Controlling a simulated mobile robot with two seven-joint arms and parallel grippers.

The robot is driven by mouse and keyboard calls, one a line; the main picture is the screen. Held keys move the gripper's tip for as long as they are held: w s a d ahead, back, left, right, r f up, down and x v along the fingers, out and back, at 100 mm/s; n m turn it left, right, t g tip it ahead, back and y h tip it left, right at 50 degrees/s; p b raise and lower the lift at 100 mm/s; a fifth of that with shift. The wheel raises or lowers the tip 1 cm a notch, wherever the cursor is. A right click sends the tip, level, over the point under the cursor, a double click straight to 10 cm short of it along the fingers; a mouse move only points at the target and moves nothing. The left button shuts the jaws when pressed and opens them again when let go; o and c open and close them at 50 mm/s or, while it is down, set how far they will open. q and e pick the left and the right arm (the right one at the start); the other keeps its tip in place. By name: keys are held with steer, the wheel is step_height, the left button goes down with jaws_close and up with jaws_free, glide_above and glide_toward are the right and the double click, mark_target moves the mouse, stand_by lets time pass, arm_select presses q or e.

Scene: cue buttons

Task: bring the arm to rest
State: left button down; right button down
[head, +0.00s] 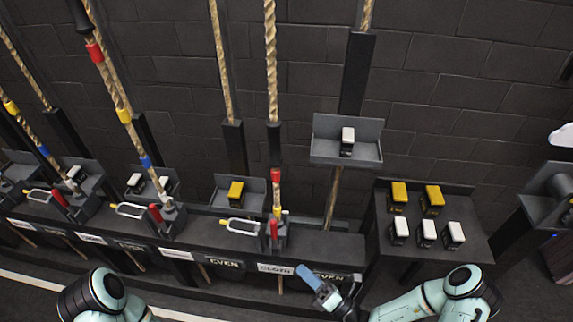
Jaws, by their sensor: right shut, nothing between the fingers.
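My right gripper (316,284) is shut and empty, at the lower middle of the head view. Its fingers point up and left, in front of the dark ledge near a white label plate reading CLOTH (275,268). My right arm (430,298) comes in from the lower right. Part of my left arm (100,295) shows at the lower left; its gripper is out of view. On the right, a grey panel (385,240) carries two yellow buttons (399,194) and three white buttons (427,232).
Ropes (271,70) run up the dark block wall. Levers with red handles (273,238) stand along the ledge (335,246). A small grey shelf (322,145) holds one white button (347,138). A dark bracket (545,200) stands at the far right. Floor is clear between my arms.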

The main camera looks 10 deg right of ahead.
steer(key=s+a+f+n+g+y, duration=0.4)
steer(key=s+a+n+g, duration=0.5)
steer(key=s+n+g, duration=0.15)
steer(key=s+f+n+g+h, duration=0.4)
steer(key=s+f+n+g, duration=0.3)
steer(key=s+n+g, duration=0.25)
steer(key=s+d+f+n+g+h, duration=0.1)
steer(key=s+d+f+n+h, duration=0.4)
steer(key=f+n+h, duration=0.2)
steer(key=w+d+f+n+t+h, duration=0.3)
steer(key=w+d+n+t, duration=0.1)
steer(key=n, duration=0.4)
steer(key=shift+w+d+f+n+h, duration=0.25)
steer(key=shift+w+d+n+h, duration=0.15)
steer(key=shift+w, duration=0.5)
